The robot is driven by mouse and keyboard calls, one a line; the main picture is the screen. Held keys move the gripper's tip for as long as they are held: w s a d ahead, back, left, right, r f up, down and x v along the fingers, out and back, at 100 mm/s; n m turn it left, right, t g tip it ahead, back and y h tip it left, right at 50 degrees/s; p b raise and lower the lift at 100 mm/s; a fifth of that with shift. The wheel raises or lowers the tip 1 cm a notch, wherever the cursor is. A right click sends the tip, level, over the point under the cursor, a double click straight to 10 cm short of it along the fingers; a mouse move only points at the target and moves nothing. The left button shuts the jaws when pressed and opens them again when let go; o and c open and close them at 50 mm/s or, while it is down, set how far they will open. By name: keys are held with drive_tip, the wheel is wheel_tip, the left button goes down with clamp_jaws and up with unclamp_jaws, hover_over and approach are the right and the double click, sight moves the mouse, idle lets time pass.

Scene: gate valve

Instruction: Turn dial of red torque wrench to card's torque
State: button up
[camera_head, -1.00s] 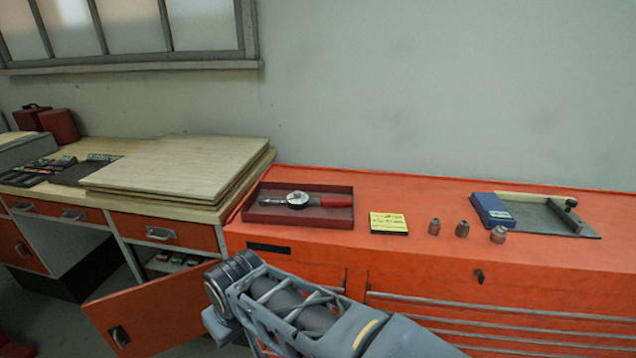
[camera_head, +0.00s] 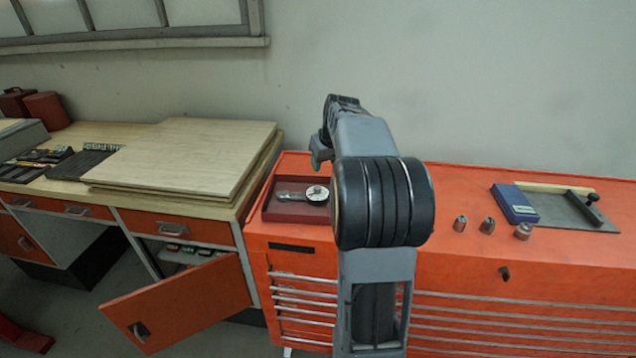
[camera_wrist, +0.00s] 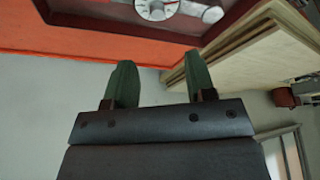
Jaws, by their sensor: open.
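The torque wrench (camera_head: 316,193) lies in a dark red tray (camera_head: 273,209) on the orange cabinet. Its round white dial and metal end show in the head view; my arm hides its red handle. In the wrist view the dial (camera_wrist: 157,9) is at the top edge, partly cut off, with the tray rim (camera_wrist: 110,23) below it. My gripper (camera_wrist: 158,75) is open and empty, its two green fingers apart. It is apart from the wrench, with the dial beyond the fingertips. The yellow card is hidden behind my arm in the head view.
Several small metal sockets (camera_head: 488,226) and a blue box (camera_head: 515,204) beside a grey plate (camera_head: 568,214) sit on the cabinet at right. Stacked boards (camera_head: 190,155) lie on the workbench at left. An orange cabinet door (camera_head: 180,303) hangs open below.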

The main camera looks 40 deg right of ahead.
sight(317, 188)
drive_tip(key=x, duration=0.4)
drive_tip(key=p+x, duration=0.1)
drive_tip(key=x, duration=0.4)
drive_tip(key=p+x, duration=0.1)
drive_tip(key=x, duration=0.3)
drive_tip(key=shift+w+d+f, duration=0.2)
drive_tip(key=shift+d, duration=0.1)
drive_tip(key=shift+c, duration=0.3)
drive_tip(key=c, duration=0.8)
drive_tip(key=shift+c, duration=0.2)
drive_tip(key=m+h, duration=0.1)
drive_tip(key=m, duration=0.2)
drive_tip(key=shift+a+b, duration=0.15)
drive_tip(key=shift+b, duration=0.15)
drive_tip(key=m+b, duration=0.1)
drive_tip(key=m, duration=0.1)
drive_tip(key=m+g+h+b, duration=0.1)
drive_tip(key=shift+w+f+m+h, duration=0.1)
drive_tip(key=shift+m+h, duration=0.2)
drive_tip(key=shift+m, duration=0.1)
drive_tip(key=m+g+b, duration=0.1)
drive_tip(key=m+b, duration=0.1)
drive_tip(key=m, duration=0.1)
drive_tip(key=shift+w+a+h, duration=0.1)
drive_tip(key=shift+h, duration=0.3)
drive_tip(key=shift+m+g+h+b, duration=0.3)
drive_tip(key=shift+m+g+b, duration=0.45)
drive_tip(key=shift+m, duration=1.25)
